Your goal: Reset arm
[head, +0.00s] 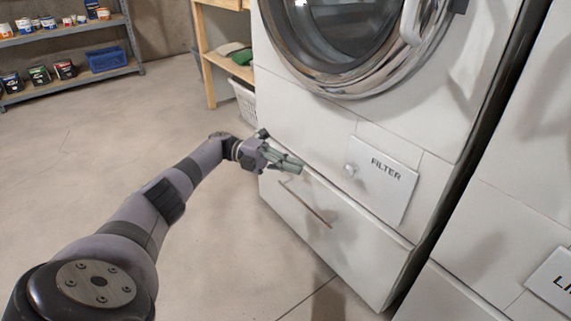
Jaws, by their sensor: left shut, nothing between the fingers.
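My left arm comes in from the lower left and stretches out over the floor to the middle of the head view. Its gripper (291,163) is shut and empty. It appears in front of the upper left part of the drawer front below the washing machine; I cannot tell whether it touches it. My right gripper is not in view.
A white washing machine (300,85) has a panel marked FILTER (385,178) and a low drawer (340,240) with a bar handle (305,203). Another white unit (530,190) stands at right. A metal shelf (70,80) and a wooden rack (207,60) stand behind. The left floor is clear.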

